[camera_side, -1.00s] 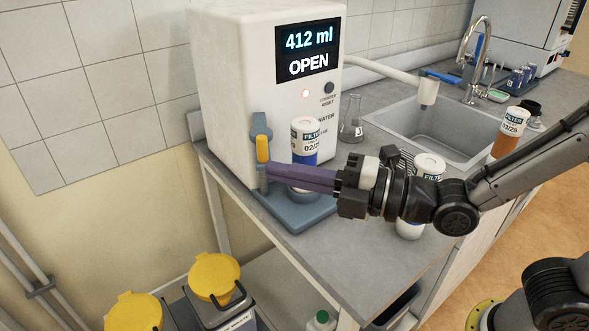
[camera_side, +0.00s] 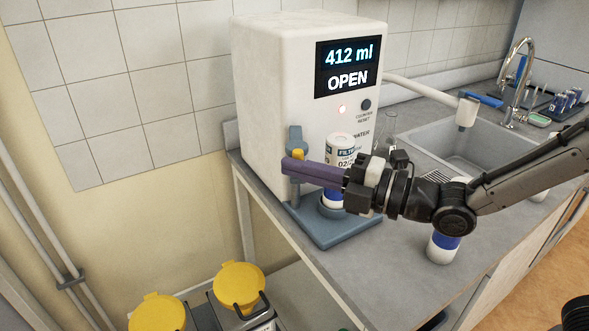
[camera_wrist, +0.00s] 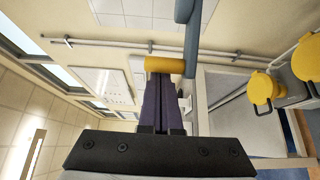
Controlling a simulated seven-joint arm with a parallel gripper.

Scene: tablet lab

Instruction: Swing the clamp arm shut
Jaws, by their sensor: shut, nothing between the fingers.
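The clamp arm is blue-grey with a yellow grip (camera_side: 298,154), at the front left of the white machine (camera_side: 270,90). In the wrist view the yellow grip (camera_wrist: 165,65) lies across just beyond my fingertips, joined to the blue-grey arm (camera_wrist: 191,45). My gripper (camera_side: 288,167), with long purple fingers, is shut and empty. In the side view its fingers cover the lower part of the grip; contact cannot be told. A filter cartridge (camera_side: 341,148) stands on the machine's blue-grey base (camera_side: 325,237), partly hidden by my fingers. The display (camera_side: 347,67) reads "412 ml OPEN", with a reddish-white light below.
Another white and blue cartridge (camera_side: 440,252) stands on the counter below my wrist. A sink (camera_side: 440,135) with a tap is behind, at the right. Yellow-lidded bins (camera_side: 240,283) stand below the counter's left end.

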